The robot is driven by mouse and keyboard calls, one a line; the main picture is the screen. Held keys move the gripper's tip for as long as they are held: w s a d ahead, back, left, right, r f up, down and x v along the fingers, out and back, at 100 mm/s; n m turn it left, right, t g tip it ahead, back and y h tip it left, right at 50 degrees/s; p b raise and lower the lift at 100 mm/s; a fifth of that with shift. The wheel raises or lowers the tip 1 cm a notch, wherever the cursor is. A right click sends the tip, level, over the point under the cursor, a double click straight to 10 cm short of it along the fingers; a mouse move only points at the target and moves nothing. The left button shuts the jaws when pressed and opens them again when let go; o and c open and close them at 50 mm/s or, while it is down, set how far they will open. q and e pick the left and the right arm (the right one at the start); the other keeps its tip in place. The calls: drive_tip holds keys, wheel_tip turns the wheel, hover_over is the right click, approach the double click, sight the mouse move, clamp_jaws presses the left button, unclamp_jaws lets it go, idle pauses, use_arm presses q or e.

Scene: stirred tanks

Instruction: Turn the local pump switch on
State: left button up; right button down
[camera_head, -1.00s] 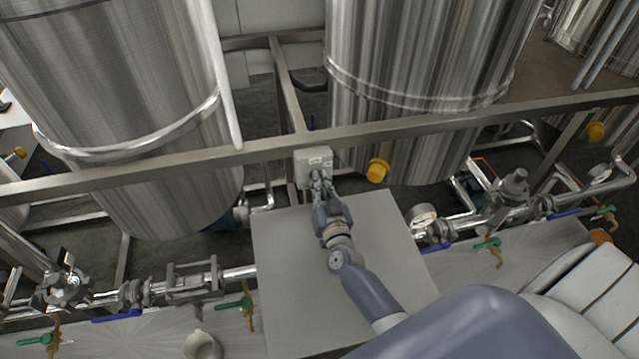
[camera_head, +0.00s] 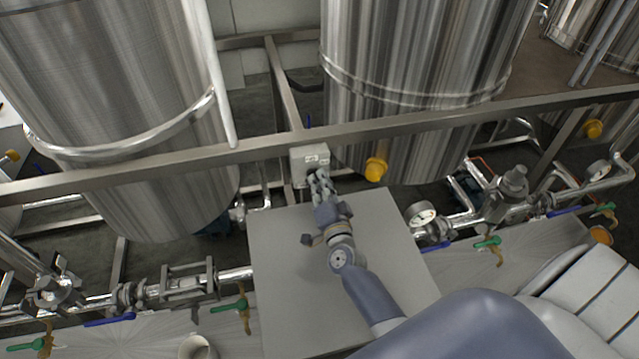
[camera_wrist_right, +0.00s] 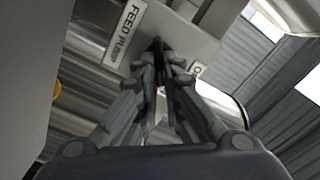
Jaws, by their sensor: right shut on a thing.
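The local pump switch is a small light grey box (camera_head: 312,157) fixed to the steel rail between the two big tanks. In the right wrist view its face (camera_wrist_right: 180,35) carries a label (camera_wrist_right: 124,30) reading "FEED PU…", with the rest hard to read, and a small white tag marked "O". My right gripper (camera_head: 318,177) is at the lower front of the box. In the right wrist view its fingers (camera_wrist_right: 160,60) are closed together on a dark switch knob (camera_wrist_right: 158,45), mostly hidden by the fingertips. My left gripper is not in view.
A grey flat-topped surface (camera_head: 285,290) lies below my right arm. A yellow knob (camera_head: 376,169) sits just right of the box. Pipes, a gauge (camera_head: 421,214) and green-handled valves (camera_head: 487,242) stand at the right.

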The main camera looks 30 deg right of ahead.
drive_tip(key=shift+f+m, duration=0.1)
drive_tip(key=shift+m, duration=0.4)
drive_tip(key=c, duration=1.7)
unclamp_jaws()
drive_tip(key=shift+s, duration=0.1)
drive_tip(key=v, duration=1.2)
drive_tip(key=shift+f, duration=0.1)
